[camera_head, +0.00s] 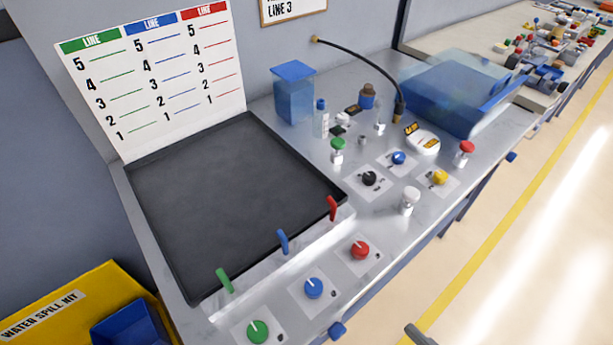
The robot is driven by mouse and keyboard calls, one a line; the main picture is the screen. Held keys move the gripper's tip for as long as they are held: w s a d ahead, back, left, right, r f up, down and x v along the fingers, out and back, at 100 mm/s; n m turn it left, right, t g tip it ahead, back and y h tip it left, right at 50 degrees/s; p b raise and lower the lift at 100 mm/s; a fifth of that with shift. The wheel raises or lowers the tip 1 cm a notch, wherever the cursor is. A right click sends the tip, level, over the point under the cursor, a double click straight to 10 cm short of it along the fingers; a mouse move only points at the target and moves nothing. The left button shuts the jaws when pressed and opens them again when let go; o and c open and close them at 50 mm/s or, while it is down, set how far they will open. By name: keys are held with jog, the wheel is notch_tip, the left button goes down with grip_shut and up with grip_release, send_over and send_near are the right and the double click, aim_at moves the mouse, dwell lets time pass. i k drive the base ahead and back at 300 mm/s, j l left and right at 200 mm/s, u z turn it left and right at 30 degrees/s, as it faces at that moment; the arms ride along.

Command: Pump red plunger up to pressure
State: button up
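A plunger with a red cap (466,148) on a pale body stands upright near the front edge of the bench, at the right of the picture. Its cap looks raised above its body. A small dark grey piece at the bottom edge looks like the tip of my gripper (420,335). It is over the floor, well apart from the red plunger. The rest of it is out of view, so I cannot tell whether it is open or shut. The gauge board (155,75) carries green, blue and red line scales numbered 1 to 5.
A green-capped plunger (338,149), a white-capped one (409,200) and several knobs stand near the red plunger. A black hose (370,68) arches behind. A blue tank (450,90) stands at the back right. The black tray (230,190) is empty. Floor in front is clear.

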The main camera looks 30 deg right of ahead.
aim_at(469, 147)
jog(key=z, duration=1.25)
